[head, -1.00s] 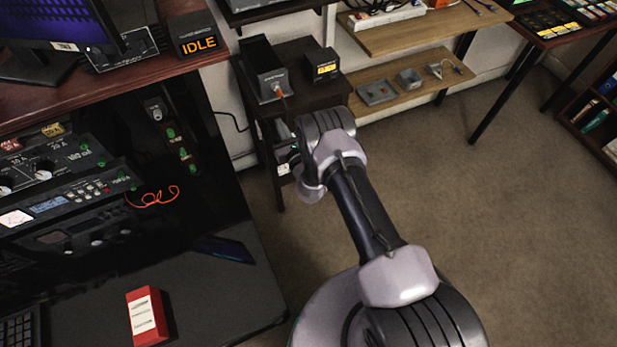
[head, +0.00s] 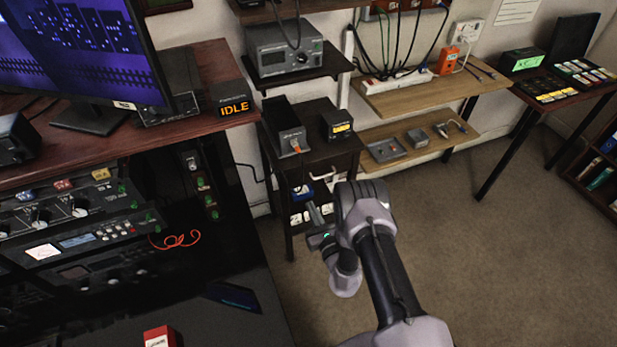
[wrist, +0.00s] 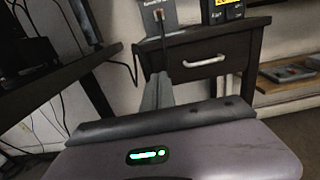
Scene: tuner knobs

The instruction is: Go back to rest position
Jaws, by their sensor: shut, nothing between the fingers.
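My gripper (head: 309,207) is in front of the small dark cabinet (head: 336,151) in the head view, with my arm reaching up from the bottom right. In the wrist view my gripper (wrist: 158,92) shows as narrow grey fingers pressed together, with nothing between them. The fingers point toward the cabinet's drawer front (wrist: 208,62), left of its pale handle. I cannot tell the exact gap to the cabinet. The tuner rack (head: 85,215) with dark knobs stands at the left of the head view, apart from my gripper.
A black lower surface (head: 225,270) holds a red box (head: 160,336). Wooden shelves (head: 440,98) line the back wall. Brown floor (head: 500,250) is clear at the right.

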